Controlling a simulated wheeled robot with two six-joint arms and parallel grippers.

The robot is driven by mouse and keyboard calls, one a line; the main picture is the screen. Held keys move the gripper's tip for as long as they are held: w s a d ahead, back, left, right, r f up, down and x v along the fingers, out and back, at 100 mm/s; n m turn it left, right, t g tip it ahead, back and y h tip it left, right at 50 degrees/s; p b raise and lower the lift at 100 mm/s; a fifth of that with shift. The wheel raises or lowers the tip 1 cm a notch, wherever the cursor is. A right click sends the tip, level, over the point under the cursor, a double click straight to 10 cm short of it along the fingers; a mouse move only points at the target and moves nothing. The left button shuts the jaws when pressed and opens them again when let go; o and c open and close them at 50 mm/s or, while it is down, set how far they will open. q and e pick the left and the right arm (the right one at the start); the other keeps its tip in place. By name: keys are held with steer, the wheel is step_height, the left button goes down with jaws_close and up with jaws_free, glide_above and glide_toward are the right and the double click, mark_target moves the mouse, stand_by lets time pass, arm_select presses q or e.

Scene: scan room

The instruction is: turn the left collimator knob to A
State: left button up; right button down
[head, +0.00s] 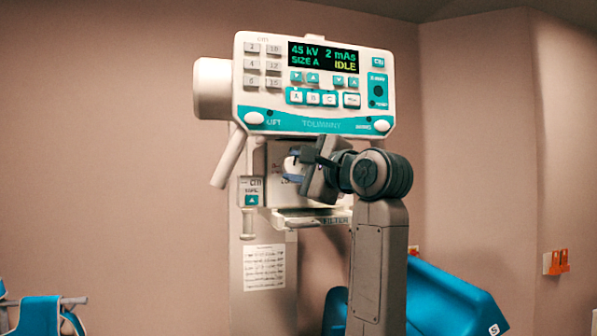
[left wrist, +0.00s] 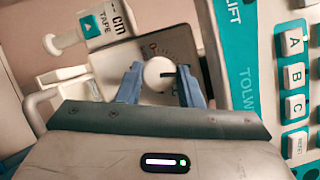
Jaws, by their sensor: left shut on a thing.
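The left collimator knob (left wrist: 157,74) is round and white with a dark pointer mark toward the right in the left wrist view. It sits on a grey dial plate (left wrist: 181,45) with small red markings, too small to read. My left gripper (left wrist: 160,84) has its blue fingers on either side of the knob, shut on it. In the head view my left gripper (head: 296,166) reaches the collimator box (head: 280,157) under the control panel, and its wrist hides part of that box. My right gripper is not in view.
The control panel (head: 313,125) hangs just above, its screen (head: 323,56) reading 45 kV, 2 mAs, SIZE A, IDLE. A tape holder (head: 251,190) is at left, a filter tray (head: 312,214) below. A blue chair-like thing (head: 450,305) stands lower right.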

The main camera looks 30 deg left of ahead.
arm_select(q)
steer(key=shift+n+h, duration=0.3)
steer(key=shift+n, duration=0.3)
steer(key=o, duration=1)
steer(key=shift+d+f, duration=0.1)
steer(key=shift+d, duration=0.15)
steer(key=b+v, duration=0.4)
steer(key=v, duration=0.6)
steer(key=shift+d, duration=0.15)
